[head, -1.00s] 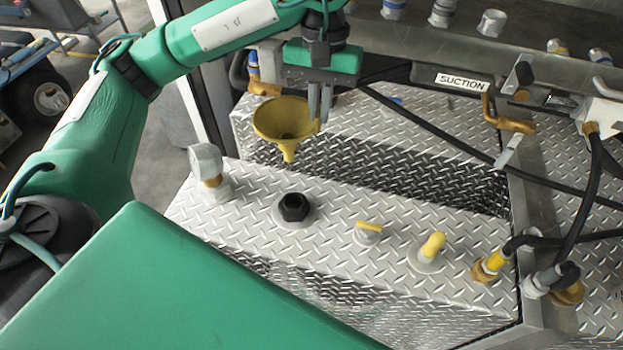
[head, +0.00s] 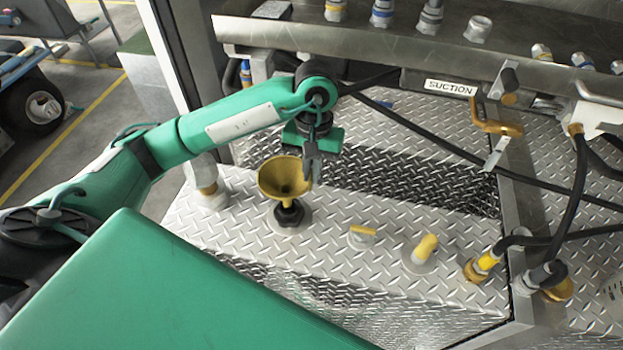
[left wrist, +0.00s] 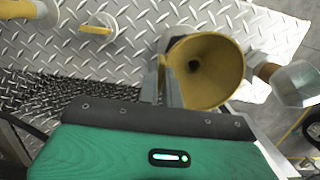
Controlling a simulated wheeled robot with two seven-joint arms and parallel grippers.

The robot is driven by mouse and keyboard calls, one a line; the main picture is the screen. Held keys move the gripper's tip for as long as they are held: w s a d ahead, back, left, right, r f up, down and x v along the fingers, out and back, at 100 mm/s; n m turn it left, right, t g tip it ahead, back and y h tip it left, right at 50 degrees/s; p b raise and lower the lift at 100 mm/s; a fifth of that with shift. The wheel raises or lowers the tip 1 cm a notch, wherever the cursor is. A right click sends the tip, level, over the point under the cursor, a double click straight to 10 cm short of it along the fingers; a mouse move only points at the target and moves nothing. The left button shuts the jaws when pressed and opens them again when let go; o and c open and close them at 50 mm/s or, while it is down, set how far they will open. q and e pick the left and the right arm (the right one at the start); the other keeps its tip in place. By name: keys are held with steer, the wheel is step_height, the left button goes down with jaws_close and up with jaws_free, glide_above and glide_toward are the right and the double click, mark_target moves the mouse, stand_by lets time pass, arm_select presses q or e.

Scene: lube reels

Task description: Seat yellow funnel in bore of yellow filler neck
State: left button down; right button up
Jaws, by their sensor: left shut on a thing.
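The yellow funnel (head: 284,178) is upright, mouth up, in the head view. My left gripper (head: 312,168) is shut on its right side rim. The funnel's lower end meets or overlaps the black top of a filler neck (head: 289,215) on the tread-plate tank; whether the spout is in the bore is hidden. This neck looks black, not yellow. In the left wrist view, the funnel (left wrist: 205,70) shows its open mouth with a dark hole inside, beside the fingers (left wrist: 163,85). My right gripper is not in view.
A grey-capped fitting (head: 207,185) stands to the left. Black hoses (head: 430,150) cross behind and at right.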

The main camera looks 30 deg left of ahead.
mark_target(287, 188)
arm_select(q)
step_height(287, 188, down, 3)
steer(key=shift+f+p, duration=0.2)
steer(key=shift+p, duration=0.3)
steer(key=shift+f, duration=0.4)
steer(key=shift+f+b, duration=0.25)
steer(key=shift+b, duration=0.2)
steer(key=c, duration=1.6)
jaws_free()
steer(key=shift+r, duration=0.15)
